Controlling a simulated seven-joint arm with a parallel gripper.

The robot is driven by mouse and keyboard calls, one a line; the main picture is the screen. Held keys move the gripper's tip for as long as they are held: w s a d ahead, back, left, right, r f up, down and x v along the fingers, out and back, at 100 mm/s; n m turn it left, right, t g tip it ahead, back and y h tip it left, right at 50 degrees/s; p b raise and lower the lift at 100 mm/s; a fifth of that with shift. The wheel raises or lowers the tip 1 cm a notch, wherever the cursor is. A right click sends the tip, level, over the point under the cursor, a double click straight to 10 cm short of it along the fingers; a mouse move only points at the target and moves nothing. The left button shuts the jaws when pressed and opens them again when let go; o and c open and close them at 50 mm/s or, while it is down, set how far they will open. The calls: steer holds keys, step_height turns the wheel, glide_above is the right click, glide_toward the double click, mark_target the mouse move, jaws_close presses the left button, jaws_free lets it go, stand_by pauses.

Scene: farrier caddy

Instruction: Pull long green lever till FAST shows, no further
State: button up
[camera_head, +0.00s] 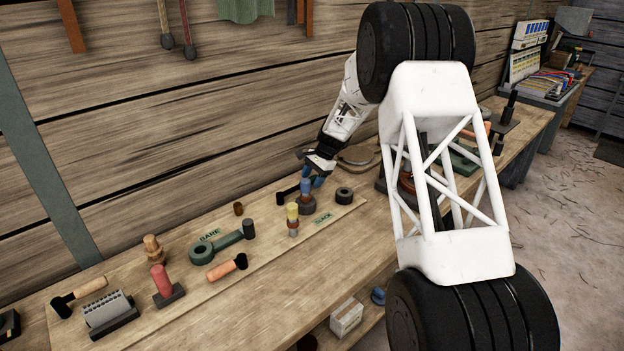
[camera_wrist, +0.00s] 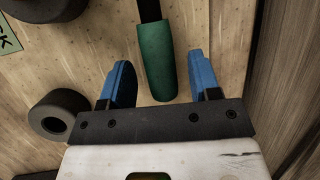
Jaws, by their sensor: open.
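A green handle (camera_wrist: 155,62) on a black bar shows in the wrist view, its near end between my fingers, with a gap on both sides. My gripper (camera_wrist: 161,75) is open with blue fingers. In the head view my gripper (camera_head: 313,183) is low over the back of the board, and it hides the green handle there. A black bar (camera_head: 287,191) shows just left of it. A green label reading SLACK (camera_head: 322,218) lies in front; its last letters show in the wrist view (camera_wrist: 8,38). I see no FAST label.
A shorter green lever (camera_head: 220,245) lies by a label reading BARE (camera_head: 210,234). A yellow-topped peg (camera_head: 292,218) and a black ring (camera_head: 344,195) stand near my gripper. The ring shows in the wrist view (camera_wrist: 58,114). The plank wall is close behind.

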steer(key=shift+a+f, duration=0.1)
steer(key=shift+f, duration=0.1)
jaws_close()
stand_by(0.3)
steer(key=shift+w+a+n+g+h, duration=0.15)
steer(key=shift+w+a+n+g, duration=0.15)
steer(key=shift+w+a+n, duration=0.5)
steer(key=shift+w+a+n+g+h, duration=0.15)
steer(key=shift+w+a+n+g, duration=0.15)
steer(key=shift+w+a+n, duration=0.45)
steer(key=shift+w+a+r+n+g+h, duration=0.1)
steer(key=shift+w+a+n+g+h, duration=0.1)
steer(key=shift+a+n, duration=0.6)
steer(key=shift+w+a+n+g+h, duration=0.2)
steer(key=shift+a+n, duration=0.55)
steer(key=shift+a, duration=0.05)
jaws_free()
